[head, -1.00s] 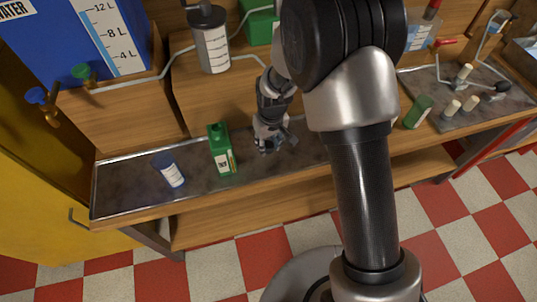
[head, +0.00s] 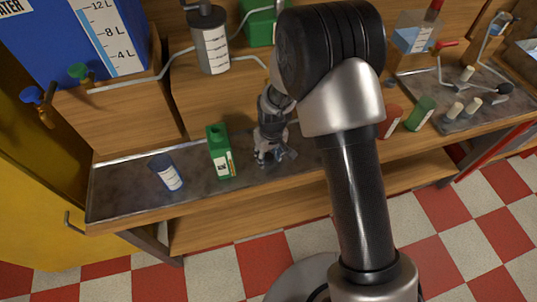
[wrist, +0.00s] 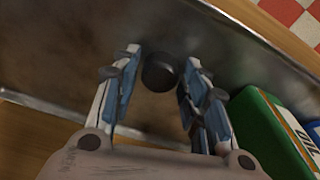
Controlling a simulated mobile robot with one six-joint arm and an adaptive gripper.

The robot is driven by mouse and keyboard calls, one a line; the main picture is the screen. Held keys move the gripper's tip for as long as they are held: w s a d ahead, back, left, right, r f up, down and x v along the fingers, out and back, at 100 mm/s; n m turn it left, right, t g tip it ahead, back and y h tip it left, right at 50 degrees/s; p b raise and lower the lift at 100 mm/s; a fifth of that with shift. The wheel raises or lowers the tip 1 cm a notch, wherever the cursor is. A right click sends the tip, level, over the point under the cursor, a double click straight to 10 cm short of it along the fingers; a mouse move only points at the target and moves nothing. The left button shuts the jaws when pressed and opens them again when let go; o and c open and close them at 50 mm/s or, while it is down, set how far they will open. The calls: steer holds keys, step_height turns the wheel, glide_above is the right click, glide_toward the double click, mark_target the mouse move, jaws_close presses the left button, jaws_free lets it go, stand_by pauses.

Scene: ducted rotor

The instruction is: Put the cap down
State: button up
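The black round cap (wrist: 160,72) shows in the wrist view between the two fingertips of my gripper (wrist: 164,68), over the grey metal tray (wrist: 60,75). The fingers stand apart, one on each side of the cap. I cannot tell if the pads touch it, or if it rests on the tray. In the head view my gripper (head: 272,157) is low over the tray (head: 120,195), just right of the green bottle (head: 220,155). The cap cannot be made out there.
The green bottle stands close to my gripper, also in the wrist view (wrist: 268,130). A blue container (head: 166,172) is farther left on the tray. A red container (head: 389,122) and a green one (head: 420,113) stand right of my arm. Wooden blocks rise behind the tray.

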steer(key=shift+o, duration=0.7)
steer(key=shift+r, duration=0.1)
steer(key=shift+r, duration=0.3)
step_height(320, 180, up, 12)
steer(key=s+p, duration=0.1)
steer(key=p, duration=0.2)
steer(key=shift+s+d+f+p, duration=0.15)
steer(key=shift+d+p, duration=0.25)
step_height(320, 180, up, 8)
glide_above(271, 161)
steer(key=s+d, duration=0.2)
steer(key=d, duration=0.1)
steer(key=s+d+r+m+t, duration=0.25)
steer(key=s+d+r, duration=0.35)
steer(key=r, duration=0.4)
steer(key=s+d+r+m, duration=0.1)
steer(key=s+d+r, duration=0.1)
steer(key=s, duration=0.6)
steer(key=s+d+r+m, duration=0.2)
steer(key=s+r, duration=0.1)
steer(key=s, duration=0.5)
steer(key=shift+s+d+t+h, duration=0.15)
steer(key=shift+d+t+h, duration=0.15)
steer(key=shift+t, duration=0.15)
steer(key=shift+c, duration=0.2)
